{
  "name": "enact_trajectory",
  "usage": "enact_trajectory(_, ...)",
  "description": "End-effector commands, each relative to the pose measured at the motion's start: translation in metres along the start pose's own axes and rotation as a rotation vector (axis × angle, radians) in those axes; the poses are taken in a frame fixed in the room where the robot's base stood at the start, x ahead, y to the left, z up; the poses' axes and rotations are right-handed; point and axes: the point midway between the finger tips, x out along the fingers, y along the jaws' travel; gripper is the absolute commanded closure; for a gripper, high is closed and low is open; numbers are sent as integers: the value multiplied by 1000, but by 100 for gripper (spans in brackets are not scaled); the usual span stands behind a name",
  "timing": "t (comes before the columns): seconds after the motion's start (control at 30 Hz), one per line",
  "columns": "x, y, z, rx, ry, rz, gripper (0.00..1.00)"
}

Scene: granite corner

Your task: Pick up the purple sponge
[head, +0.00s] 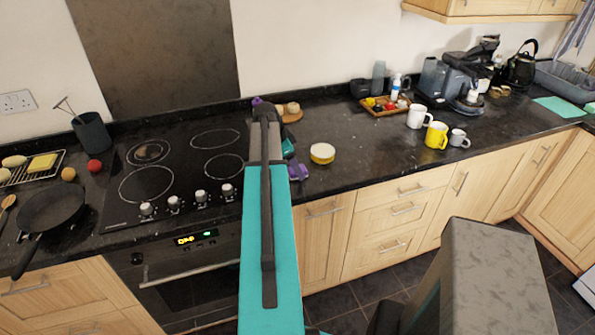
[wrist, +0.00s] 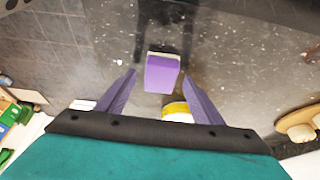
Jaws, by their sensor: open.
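The purple sponge (wrist: 162,74) shows in the wrist view as a small block with a pale edge on the dark speckled counter. My gripper (wrist: 160,75) has purple fingers spread apart, one on each side of the sponge in the picture, with clear gaps to both. The sponge appears in line with the fingertips; I cannot tell how far below them it lies. In the head view my arm covers much of that spot. A purple patch (head: 298,172) shows at the counter's front edge, and I cannot tell whether it is finger or sponge.
A round yellow-and-white item (head: 322,153) stands on the counter (head: 370,165) close to my gripper; it also shows between the fingers in the wrist view (wrist: 177,110). The hob (head: 180,165) is to the left. White (head: 419,116) and yellow (head: 436,135) mugs stand right.

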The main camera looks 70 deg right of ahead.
Motion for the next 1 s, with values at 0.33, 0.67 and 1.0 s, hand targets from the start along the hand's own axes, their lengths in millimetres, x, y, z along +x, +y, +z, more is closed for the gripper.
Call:
enact_trajectory(0.33,2,0,0,1,0,0,39)
enact_trajectory(0.67,2,0,0,1,0,0,51)
enact_trajectory(1.0,2,0,-1,2,0,1,86)
